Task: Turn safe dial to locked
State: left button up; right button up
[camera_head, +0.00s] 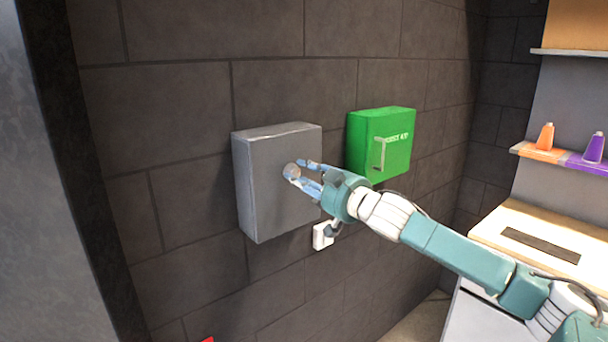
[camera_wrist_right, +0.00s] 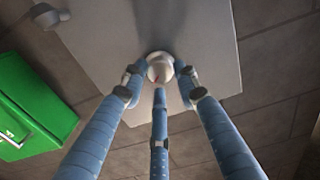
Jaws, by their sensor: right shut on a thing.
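The safe is a grey box (camera_head: 277,190) fixed to the dark block wall; its grey front also shows in the right wrist view (camera_wrist_right: 105,45). Its round light dial (camera_head: 291,171) sits on the front face, near the right side. The left gripper is not in view.
A green first-aid box (camera_head: 382,145) with a handle hangs on the wall right of the safe. A white switch or socket (camera_head: 322,236) is below. A shelf (camera_head: 560,158) with orange and purple cones and a counter (camera_head: 530,235) stand at right.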

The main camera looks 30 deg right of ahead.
jog(key=shift+a+r+n+p, duration=0.1)
jog(key=shift+r+n+p, duration=0.35)
jog(key=shift+n, duration=0.75)
jog(key=n+p, duration=0.1)
jog(key=n, duration=0.1)
jog(key=shift+n, duration=0.4)
jog(key=n+p, duration=0.1)
jog(key=n, duration=0.4)
jog(key=shift+a+f, duration=0.1)
jog(key=shift+f, duration=0.05)
jog(key=shift+n, duration=0.3)
